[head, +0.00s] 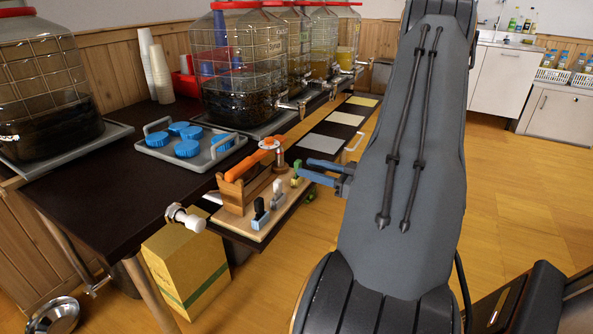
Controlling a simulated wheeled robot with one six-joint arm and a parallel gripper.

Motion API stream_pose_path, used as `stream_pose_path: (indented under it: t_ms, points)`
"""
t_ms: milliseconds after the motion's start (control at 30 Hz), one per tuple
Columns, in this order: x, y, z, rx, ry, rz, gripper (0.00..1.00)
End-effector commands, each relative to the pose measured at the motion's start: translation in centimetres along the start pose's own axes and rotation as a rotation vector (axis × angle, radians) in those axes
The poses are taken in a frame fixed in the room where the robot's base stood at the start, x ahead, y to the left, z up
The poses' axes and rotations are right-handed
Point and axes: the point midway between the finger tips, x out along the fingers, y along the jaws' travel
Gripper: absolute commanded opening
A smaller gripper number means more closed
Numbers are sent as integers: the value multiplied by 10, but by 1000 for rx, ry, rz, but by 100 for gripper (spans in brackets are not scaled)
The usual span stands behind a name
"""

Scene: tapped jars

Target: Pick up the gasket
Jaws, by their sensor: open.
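My gripper (304,170) shows at the centre, its two blue-grey fingers apart and pointing left. It reaches from behind my arm toward the right side of a wooden board (262,235) at the dark table's edge. I cannot clearly identify the gasket. A pale ring (270,144) lies at the top of a post on the board, beside an orange-handled tool (248,161); I cannot tell whether it is the gasket. Small blue, white and yellow-green pieces stand on the board, close left of the fingers. Nothing shows between the fingers.
Large caged jars with taps (245,75) line the dark table (130,180). A grey tray (150,142) holds several blue lids. A white-knobbed tap (185,218) sticks out near the board. A yellow box (185,265) stands below. Pale cards (320,142) lie behind my gripper.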

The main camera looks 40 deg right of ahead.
Motion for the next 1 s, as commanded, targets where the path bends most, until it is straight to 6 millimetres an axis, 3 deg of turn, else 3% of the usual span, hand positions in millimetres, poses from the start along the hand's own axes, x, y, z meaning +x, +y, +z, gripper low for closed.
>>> stream_pose_path:
  t_ms: [300, 667, 900, 1000]
  points:
    - [42, 3, -1, 0, 0, 0, 42]
    - [50, 4, -2, 0, -1, 4, 42]
    - [50, 4, -2, 0, -1, 4, 2]
    - [50, 4, -2, 0, 0, 4, 0]
